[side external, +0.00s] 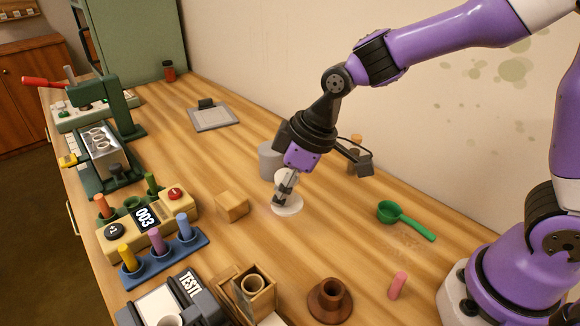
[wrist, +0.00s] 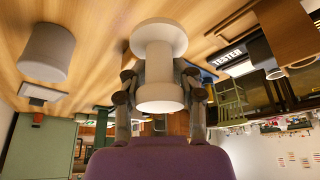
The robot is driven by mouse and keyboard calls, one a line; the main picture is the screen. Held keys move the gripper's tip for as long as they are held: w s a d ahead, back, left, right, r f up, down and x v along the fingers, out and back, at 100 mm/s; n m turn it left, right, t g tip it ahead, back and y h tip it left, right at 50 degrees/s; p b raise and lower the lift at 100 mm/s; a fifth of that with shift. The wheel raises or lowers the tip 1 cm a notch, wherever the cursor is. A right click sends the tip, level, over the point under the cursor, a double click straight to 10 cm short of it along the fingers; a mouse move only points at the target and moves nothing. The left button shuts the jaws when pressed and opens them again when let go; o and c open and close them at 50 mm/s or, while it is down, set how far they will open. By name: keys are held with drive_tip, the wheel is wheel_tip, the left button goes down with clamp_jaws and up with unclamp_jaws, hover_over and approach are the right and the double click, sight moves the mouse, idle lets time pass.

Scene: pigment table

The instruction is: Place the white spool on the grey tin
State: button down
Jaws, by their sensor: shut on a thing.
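The white spool (side external: 288,206) is upright between the fingers of my gripper (side external: 285,188), at the middle of the table. In the wrist view the spool (wrist: 159,65) shows two wide flanges and a narrower waist, with a finger of my gripper (wrist: 159,92) on each side. My gripper is shut on it. I cannot tell whether its lower flange touches the table. The grey tin (side external: 270,160) stands upright behind my gripper, partly hidden by it. The tin (wrist: 45,52) is at the upper left in the wrist view, apart from the spool.
A wooden block (side external: 232,206) lies left of the spool. A green scoop (side external: 405,218) lies to the right. A brown spool-like piece (side external: 330,299) and a pink peg (side external: 398,285) are nearer the camera.

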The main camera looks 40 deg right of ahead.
drive_tip(key=w+d+r+m+h, duration=0.1)
drive_tip(key=w+r+m+h, duration=0.2)
drive_tip(key=w+r+m, duration=0.6)
drive_tip(key=n+t, duration=0.1)
hover_over(265, 143)
drive_tip(key=s, duration=0.2)
wheel_tip(265, 143, down, 5)
drive_tip(key=shift+f, duration=2.2)
drive_tip(key=shift+f, duration=0.1)
drive_tip(key=shift+c, duration=2.4)
unclamp_jaws()
